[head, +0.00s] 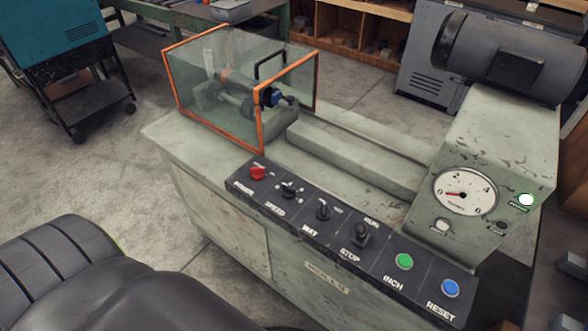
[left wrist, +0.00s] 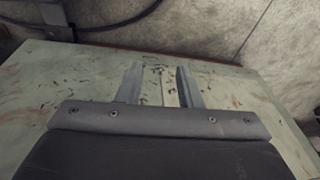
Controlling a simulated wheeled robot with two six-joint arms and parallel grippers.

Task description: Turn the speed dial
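The speed dial (head: 289,190) is a small black knob on the dark sloping control panel (head: 300,212), above the word SPEED. It sits between the red power button (head: 258,172) and the black WAY knob (head: 323,210). I cannot read its exact setting. My left gripper (left wrist: 159,70) shows in the left wrist view with its two grey fingers apart and nothing visible between them. Below it is a worn pale green surface (left wrist: 95,90). The dial is not seen in that view. Neither gripper can be made out in the head view.
Further right on the panel are a RUN/STOP switch (head: 360,235), a green INCH button (head: 404,261) and a blue RESET button (head: 450,288). A clear guard with orange edges (head: 316,80) stands behind. The round gauge (head: 463,192) has a red needle pointing left.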

